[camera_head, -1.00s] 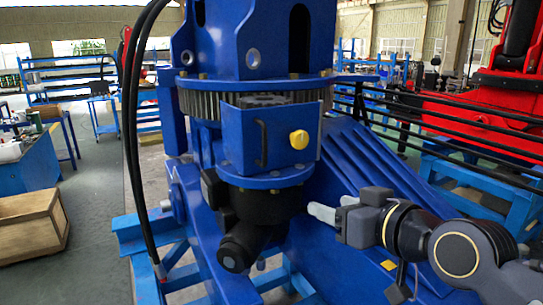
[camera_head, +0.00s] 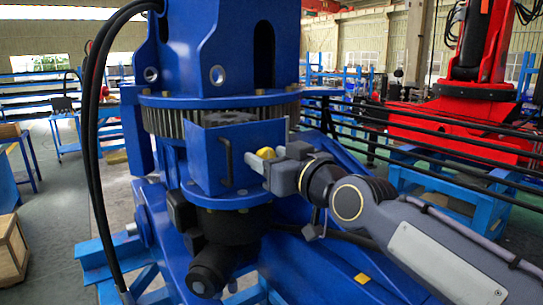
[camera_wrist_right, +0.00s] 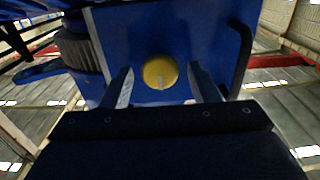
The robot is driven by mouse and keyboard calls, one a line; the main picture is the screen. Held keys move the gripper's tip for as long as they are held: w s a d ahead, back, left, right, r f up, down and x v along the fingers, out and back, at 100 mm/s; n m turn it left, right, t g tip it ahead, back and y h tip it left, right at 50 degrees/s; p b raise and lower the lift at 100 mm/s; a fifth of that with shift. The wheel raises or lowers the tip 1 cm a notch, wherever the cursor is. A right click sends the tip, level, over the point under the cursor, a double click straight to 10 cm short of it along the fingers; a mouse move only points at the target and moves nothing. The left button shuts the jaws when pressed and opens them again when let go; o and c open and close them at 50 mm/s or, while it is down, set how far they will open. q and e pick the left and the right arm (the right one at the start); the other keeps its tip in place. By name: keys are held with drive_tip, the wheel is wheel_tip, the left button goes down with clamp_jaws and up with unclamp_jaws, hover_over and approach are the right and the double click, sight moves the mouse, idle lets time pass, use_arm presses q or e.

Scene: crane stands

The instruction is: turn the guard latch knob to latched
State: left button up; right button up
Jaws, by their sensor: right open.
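The guard latch knob (camera_head: 265,153) is yellow and sits on the front face of a blue guard box (camera_head: 205,158). In the right wrist view the knob (camera_wrist_right: 160,72) is round, with a pale mark on its lower half. My right gripper (camera_head: 262,164) is at the knob, coming from the right. In the right wrist view its two fingers (camera_wrist_right: 161,88) are apart, one on each side of the knob, with a gap to it on both sides. In the head view the fingers partly cover the knob. My left gripper is not in view.
A black handle (camera_head: 226,161) stands out from the box left of the knob. Above the box is a toothed ring (camera_head: 165,123), below it a black motor (camera_head: 215,258). Black hoses (camera_head: 92,150) hang at the left. A red machine (camera_head: 450,115) stands behind at the right.

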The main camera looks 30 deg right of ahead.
drive_tip(key=c, duration=0.9)
drive_tip(key=shift+c, duration=0.2)
